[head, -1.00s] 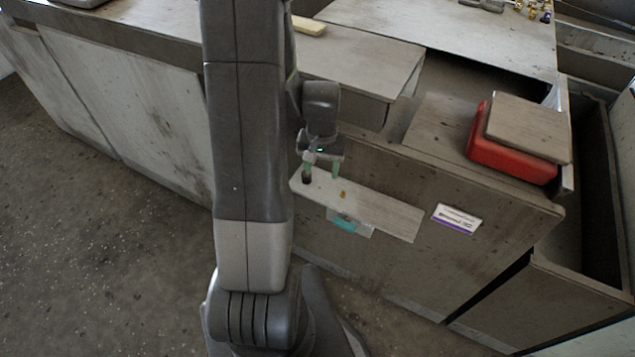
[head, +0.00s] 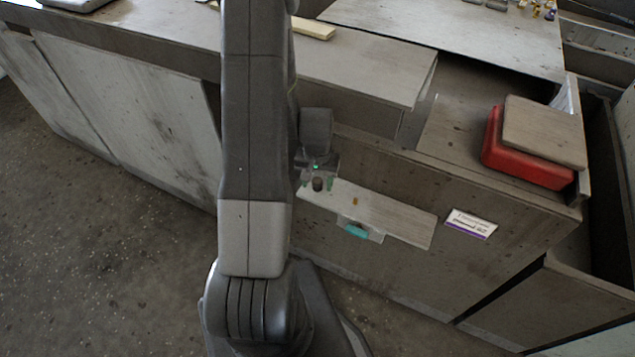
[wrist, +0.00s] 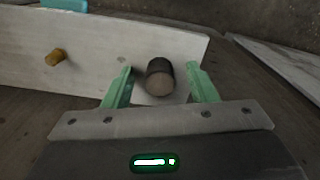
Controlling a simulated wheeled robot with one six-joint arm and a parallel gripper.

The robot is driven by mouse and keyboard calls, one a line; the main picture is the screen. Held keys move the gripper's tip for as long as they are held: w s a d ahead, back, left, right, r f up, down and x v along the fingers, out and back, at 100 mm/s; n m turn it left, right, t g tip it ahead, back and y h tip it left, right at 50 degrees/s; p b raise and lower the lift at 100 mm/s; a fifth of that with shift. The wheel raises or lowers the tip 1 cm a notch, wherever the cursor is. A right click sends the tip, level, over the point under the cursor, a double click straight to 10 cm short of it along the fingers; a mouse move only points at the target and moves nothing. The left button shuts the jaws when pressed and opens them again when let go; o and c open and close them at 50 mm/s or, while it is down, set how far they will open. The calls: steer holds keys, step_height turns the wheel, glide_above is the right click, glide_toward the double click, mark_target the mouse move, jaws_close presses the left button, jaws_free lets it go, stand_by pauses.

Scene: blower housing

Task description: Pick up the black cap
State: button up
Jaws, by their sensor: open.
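The black cap (wrist: 160,77) stands near the end of a narrow pale shelf (wrist: 100,70) in the wrist view. It is a short dark cylinder with a brownish end face. My gripper (wrist: 160,84) is open, with its green fingers on either side of the cap; a gap shows on both sides. In the head view the cap (head: 318,184) is a small dark shape at the shelf's left end, between the fingers of my gripper (head: 317,182). The shelf (head: 400,220) projects from the cabinet front.
A small amber piece (wrist: 56,57) lies farther along the shelf. A teal part (head: 356,231) sits below the shelf edge. A label (head: 471,223) is on the cabinet front. A red box (head: 525,158) with a board on top stands on the counter at right.

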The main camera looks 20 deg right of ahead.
mark_target(318, 181)
steer(key=shift+c, duration=0.4)
steer(key=c, duration=0.9)
steer(key=shift+r, duration=0.2)
steer(key=shift+c, duration=0.4)
steer(key=shift+r, duration=4.85)
steer(key=shift+f, duration=0.1)
